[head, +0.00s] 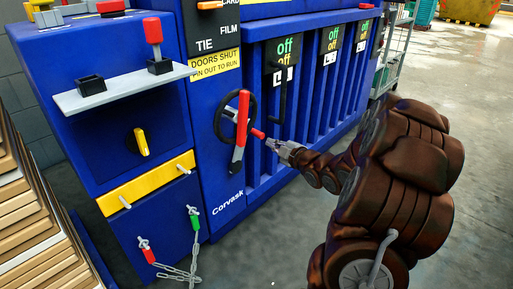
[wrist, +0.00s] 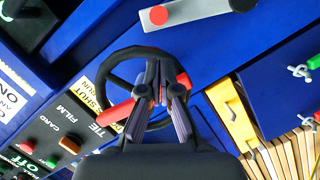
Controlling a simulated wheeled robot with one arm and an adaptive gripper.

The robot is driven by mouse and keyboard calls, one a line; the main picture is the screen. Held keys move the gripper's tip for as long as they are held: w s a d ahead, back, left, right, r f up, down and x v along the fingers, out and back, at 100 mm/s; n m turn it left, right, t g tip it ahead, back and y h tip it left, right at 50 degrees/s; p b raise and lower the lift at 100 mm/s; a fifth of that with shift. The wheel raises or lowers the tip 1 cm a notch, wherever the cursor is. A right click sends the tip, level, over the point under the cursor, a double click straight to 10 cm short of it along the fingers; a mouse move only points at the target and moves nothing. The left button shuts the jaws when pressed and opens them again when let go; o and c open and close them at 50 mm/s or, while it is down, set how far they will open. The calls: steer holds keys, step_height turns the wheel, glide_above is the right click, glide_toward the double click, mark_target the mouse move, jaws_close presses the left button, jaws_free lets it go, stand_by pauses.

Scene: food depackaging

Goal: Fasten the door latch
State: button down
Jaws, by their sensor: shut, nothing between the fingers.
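A black wheel (head: 220,124) with a long red bar (head: 242,118) across it is on the blue machine's front. The wheel (wrist: 117,60) and the bar (wrist: 115,114) also show in the wrist view, partly hidden behind my fingers. Below the wheel a grey lever (head: 238,156) carries a red knob (head: 257,133) that sticks out; in the wrist view the lever (wrist: 200,10) and knob (wrist: 158,15) are at the top. I cannot tell which part is the latch. My gripper (head: 272,144) is shut and empty, just right of the knob. Its fingers (wrist: 161,65) overlap the wheel in the wrist view; contact is unclear.
A grey shelf (head: 120,92) juts out at the upper left. A yellow knob (head: 138,143) and chained pins (head: 175,273) are on the left panel. Vertical blue bars (head: 330,110) flank the wheel on the right. Stacked boards (head: 30,220) stand at left. Floor (head: 470,150) is clear at right.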

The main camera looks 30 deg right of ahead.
mark_target(257, 134)
steer(key=shift+s+d+f, duration=0.1)
steer(key=shift+f, duration=0.05)
stand_by(0.3)
steer(key=shift+w+f+b, duration=0.2)
steer(key=shift+w+b, duration=0.3)
steer(key=shift+w, duration=1.15)
steer(key=shift+w+f+b, duration=0.25)
steer(key=shift+w+b, duration=0.25)
steer(key=shift+w, duration=1.1)
steer(key=shift+w+f+b, duration=0.2)
steer(key=shift+w+b, duration=0.3)
steer(key=shift+w, duration=1.15)
steer(key=shift+w+r+p, duration=0.1)
steer(key=shift+w+p, duration=0.05)
steer(key=shift+p, duration=0.6)
